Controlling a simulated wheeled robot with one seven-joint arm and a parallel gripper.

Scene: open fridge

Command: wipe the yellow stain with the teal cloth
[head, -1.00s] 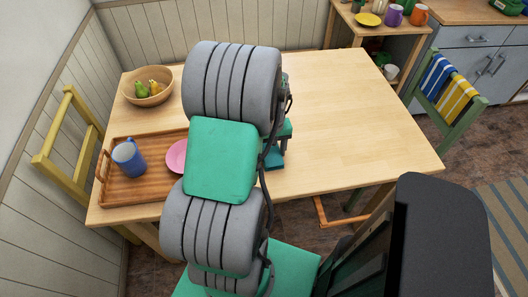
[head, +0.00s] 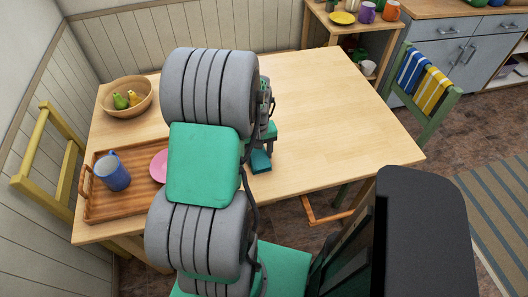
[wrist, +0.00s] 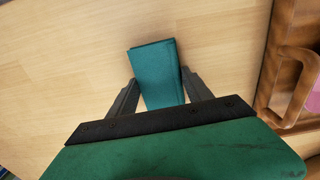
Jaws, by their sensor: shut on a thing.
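My gripper (wrist: 160,88) is shut on the teal cloth (wrist: 155,72), a folded block between the two fingers in the wrist view. The cloth also shows in the head view (head: 261,162), below my arm, over the wooden table (head: 340,130) to the right of the tray. I cannot tell whether it touches the tabletop. No yellow stain shows in either view; my arm hides part of the table.
A wooden tray (head: 110,208) with a blue mug (head: 113,174) and a pink dish (head: 159,166) lies on the table's left. A wooden bowl (head: 128,100) of fruit stands behind it. Chairs stand left (head: 45,165) and right (head: 437,118). The table's right side is clear.

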